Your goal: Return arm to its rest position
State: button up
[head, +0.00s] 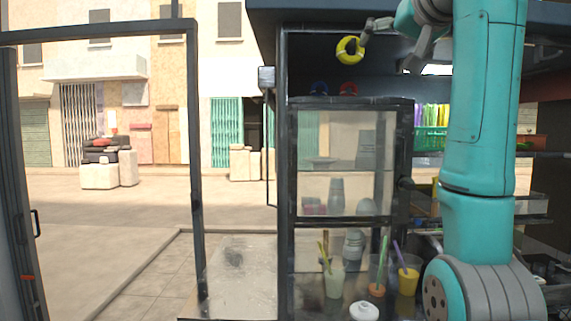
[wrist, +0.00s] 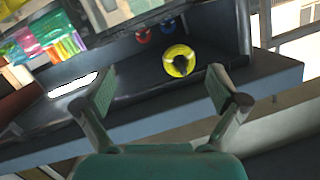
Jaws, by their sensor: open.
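My arm (head: 484,110), teal with grey joints, rises on the right of the head view and bends over at the top. My gripper (head: 392,44) is high up under the dark canopy. In the wrist view its two fingers (wrist: 165,88) are spread wide with nothing between the pads.
A glazed cabinet (head: 283,200) stands below, with drink cups (head: 408,281) and a white lidded pot (head: 364,311) in front. Red (head: 348,88) and blue (head: 319,88) round things show above it. A green basket (head: 431,140) is behind my arm. Open pavement lies left.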

jog(key=w+f, duration=0.4)
jog(key=f, duration=0.7)
jog(key=w+f, duration=0.4)
jog(key=f, duration=0.7)
jog(key=w+f, duration=0.4)
jog(key=f, duration=0.7)
jog(key=s+f, duration=0.3)
jog(key=f, duration=0.8)
jog(key=s+f+h, duration=0.1)
jog(key=s+f, duration=0.2)
jog(key=f, duration=0.7)
jog(key=s+f, duration=0.3)
jog(key=f, duration=0.8)
jog(key=s+f+h, duration=0.1)
jog(key=s+f, duration=0.9)
jog(key=s, duration=0.3)
jog(key=s+f, duration=1)
jog(key=s, duration=0.3)
jog(key=s+r+n, duration=0.1)
jog(key=s+r, duration=0.2)
jog(key=s, duration=1.3)
jog(key=s+a+r+n, duration=0.1)
jog(key=s+r, duration=0.2)
jog(key=s, duration=1.3)
jog(key=shift+g, duration=0.3)
